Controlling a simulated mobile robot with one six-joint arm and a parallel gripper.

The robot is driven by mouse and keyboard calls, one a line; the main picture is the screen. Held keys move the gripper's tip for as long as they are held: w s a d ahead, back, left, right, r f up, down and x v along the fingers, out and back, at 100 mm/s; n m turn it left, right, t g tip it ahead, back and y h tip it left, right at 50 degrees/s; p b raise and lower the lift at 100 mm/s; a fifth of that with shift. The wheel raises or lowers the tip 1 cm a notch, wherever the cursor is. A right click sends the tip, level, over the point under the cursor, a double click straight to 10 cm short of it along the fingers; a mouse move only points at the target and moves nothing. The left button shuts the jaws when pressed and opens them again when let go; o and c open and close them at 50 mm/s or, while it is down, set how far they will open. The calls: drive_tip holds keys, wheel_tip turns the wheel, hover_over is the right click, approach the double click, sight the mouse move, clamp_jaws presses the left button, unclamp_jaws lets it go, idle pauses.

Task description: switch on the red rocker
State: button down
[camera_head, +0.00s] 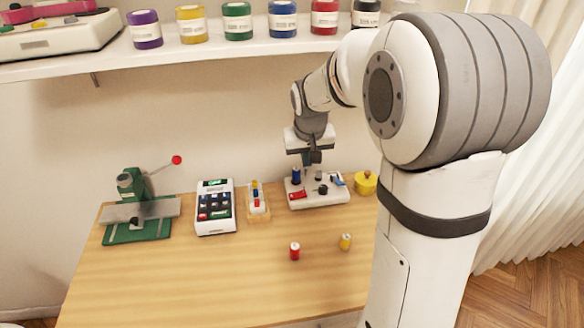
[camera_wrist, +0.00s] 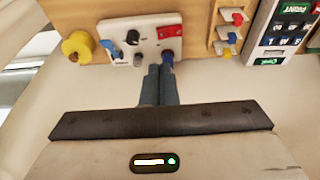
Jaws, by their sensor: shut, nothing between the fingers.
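The red rocker (camera_wrist: 170,31) is a small red block on a white control panel (camera_wrist: 149,49). In the head view the rocker (camera_head: 298,195) lies at the left front of the panel (camera_head: 330,199). I cannot tell which way it is tipped. My gripper (camera_head: 313,160) is shut and empty, pointing down above the panel's back edge. In the wrist view my gripper's fingertips (camera_wrist: 160,70) are close together, near a blue upright part (camera_wrist: 167,55), with the rocker beyond them. No contact with the rocker shows.
The panel also bears a black knob (camera_head: 322,189) and a blue lever (camera_head: 338,179). A yellow round pot (camera_head: 366,183) stands right of it, a small wooden rack (camera_head: 257,215) left of it. Red (camera_head: 295,251) and yellow (camera_head: 345,242) spools stand in front. A shelf (camera_head: 180,55) runs above.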

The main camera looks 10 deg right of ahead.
drive_tip(key=w+f, duration=0.2)
drive_tip(key=w, duration=0.1)
drive_tip(key=shift+a, duration=0.2)
drive_tip(key=shift+f, duration=0.1)
drive_tip(key=p, duration=0.1)
hover_over(304, 192)
drive_tip(key=f, duration=0.8)
drive_tip(key=s+f, duration=0.1)
drive_tip(key=f, duration=0.2)
drive_tip(key=shift+a+f, duration=0.25)
drive_tip(key=shift+f, duration=0.15)
drive_tip(key=shift+d+f, duration=0.15)
drive_tip(key=shift+f, duration=0.65)
drive_tip(key=shift+d+f+b, duration=0.2)
drive_tip(key=shift+f+b, duration=0.25)
drive_tip(key=shift+r, duration=0.1)
drive_tip(key=shift+a, duration=0.15)
